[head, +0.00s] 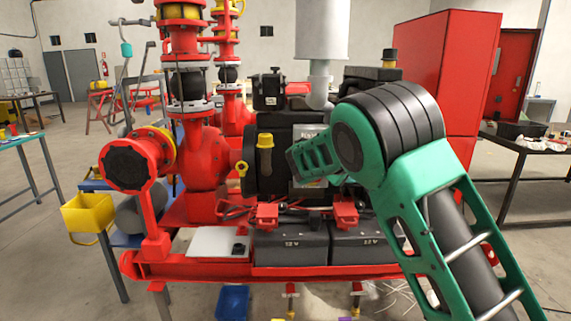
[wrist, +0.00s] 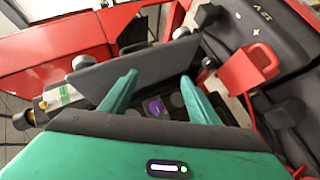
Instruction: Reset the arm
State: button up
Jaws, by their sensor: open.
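My arm (head: 395,125), green and black, reaches in from the right of the head view in front of the pump skid and bends at a dark ribbed joint. My gripper is not clearly seen there. In the wrist view my gripper (wrist: 159,80) has its two teal fingers spread with a gap between them. Nothing is held between them. Beyond the gap lie a flat dark grey part and a small purple patch (wrist: 156,106), too small to identify.
The red pump skid (head: 190,268) carries two black 12 V batteries (head: 290,250) with red terminal covers (head: 267,215). A battery (wrist: 265,28) and red cover (wrist: 246,68) lie close right of my fingers. A yellow bin (head: 88,212) hangs left; a red cabinet (head: 440,70) stands behind right.

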jog(key=s+d+f+m+g+y, duration=0.25)
jog(key=s+d+m+g, duration=0.35)
jog(key=s+d, duration=1.6)
jog(key=s+a+f+m+g+y, duration=0.1)
jog(key=s+a+y, duration=0.1)
jog(key=s, duration=1)
jog(key=s+a+f+m+g+y, duration=0.1)
jog(key=s+a+f+m+y, duration=0.1)
jog(key=s, duration=1.1)
jog(key=s+a+f+m+g+y, duration=0.1)
jog(key=s+a+m+y, duration=0.1)
jog(key=s, duration=1)
jog(key=shift+s+a+f+y, duration=0.35)
jog(key=shift+a+y, duration=0.1)
jog(key=shift+a, duration=0.15)
jog(key=shift+g, duration=0.3)
jog(key=shift+w+f, duration=0.25)
jog(key=shift+w, duration=0.4)
